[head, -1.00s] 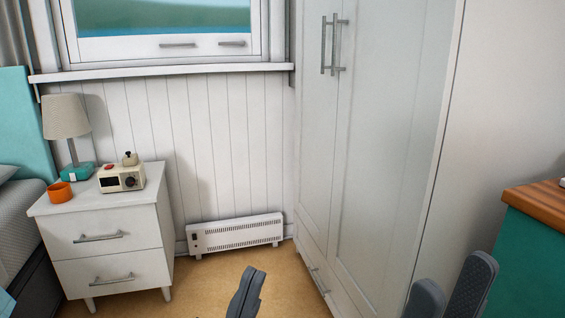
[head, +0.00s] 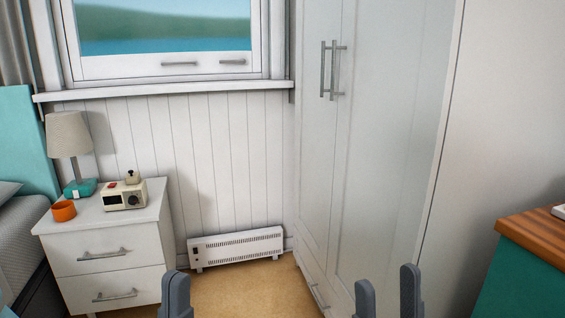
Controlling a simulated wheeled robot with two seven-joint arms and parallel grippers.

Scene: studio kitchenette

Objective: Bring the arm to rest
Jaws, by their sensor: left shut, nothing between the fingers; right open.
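My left gripper (head: 177,295) shows at the bottom edge, left of the middle, in front of the floor and beside the nightstand in the picture. Its fingers are shut with nothing between them. My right gripper (head: 388,292) shows at the bottom edge, right of the middle, in front of the wardrobe. Its two grey fingers stand apart with nothing between them. The rest of both arms is below the picture.
A white nightstand (head: 108,266) at left bears a lamp (head: 69,137), an orange cup (head: 64,211) and a cream radio (head: 123,198). A heater (head: 236,247) stands by the wall. A wardrobe (head: 385,130) is right of the middle, a wooden-topped counter (head: 535,238) at far right.

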